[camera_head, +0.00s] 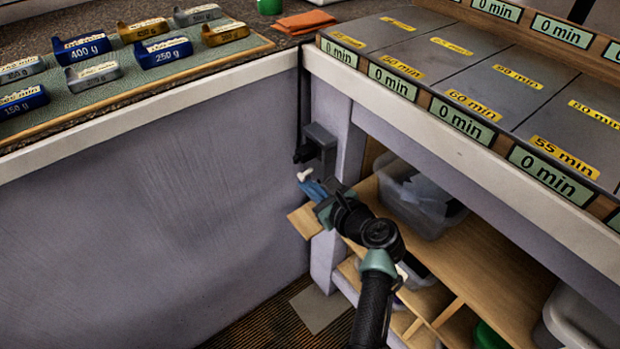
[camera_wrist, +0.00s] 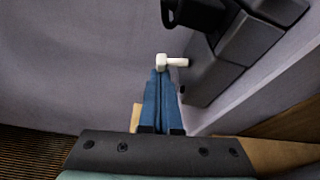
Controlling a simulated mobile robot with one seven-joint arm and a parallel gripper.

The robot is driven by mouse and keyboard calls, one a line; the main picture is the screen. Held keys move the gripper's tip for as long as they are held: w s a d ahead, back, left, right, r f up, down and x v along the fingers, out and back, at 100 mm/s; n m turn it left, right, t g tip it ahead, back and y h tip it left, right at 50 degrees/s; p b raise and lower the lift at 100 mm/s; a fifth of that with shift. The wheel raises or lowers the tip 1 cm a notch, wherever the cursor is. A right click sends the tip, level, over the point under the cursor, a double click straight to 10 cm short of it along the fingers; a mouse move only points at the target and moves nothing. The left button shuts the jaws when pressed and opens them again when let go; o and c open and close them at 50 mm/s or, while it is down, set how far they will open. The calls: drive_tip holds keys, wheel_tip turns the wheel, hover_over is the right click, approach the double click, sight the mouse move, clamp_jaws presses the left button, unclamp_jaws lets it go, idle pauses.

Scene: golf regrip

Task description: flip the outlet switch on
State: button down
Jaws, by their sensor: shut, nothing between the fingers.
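The dark grey outlet box (camera_head: 319,146) is mounted on the post below the counter corner. In the wrist view the outlet box (camera_wrist: 222,62) fills the upper right, with a black plug and cord at its top. A small white lever-like piece (camera_wrist: 172,62), seemingly the switch, sticks out left from the box; the head view shows it too (camera_head: 305,175). My gripper (camera_head: 313,187) is below the box, its blue fingers pressed together and empty. In the wrist view the fingertips (camera_wrist: 161,74) are right at the white piece; I cannot tell if they touch it.
Purple-grey panels (camera_head: 150,200) and the post (camera_head: 347,150) stand close around my gripper. A wooden shelf (camera_head: 460,255) with a clear bin (camera_head: 420,195) lies to the right. Labelled weights (camera_head: 82,47) sit on the left counter, above. Free space lies left of the gripper.

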drive_tip(key=r+m+p, duration=0.1)
drive_tip(key=p, duration=0.1)
drive_tip(key=m+y+p, duration=0.1)
drive_tip(key=p, duration=0.1)
drive_tip(key=shift+s+a+r+g, duration=0.1)
drive_tip(key=shift+a+r+g, duration=0.1)
drive_tip(key=shift+r+g, duration=0.2)
drive_tip(key=shift+m+y+p, duration=0.4)
drive_tip(key=shift+m+p, duration=0.15)
drive_tip(key=shift+m, duration=0.25)
drive_tip(key=shift+f, duration=0.2)
drive_tip(key=shift+r, duration=0.1)
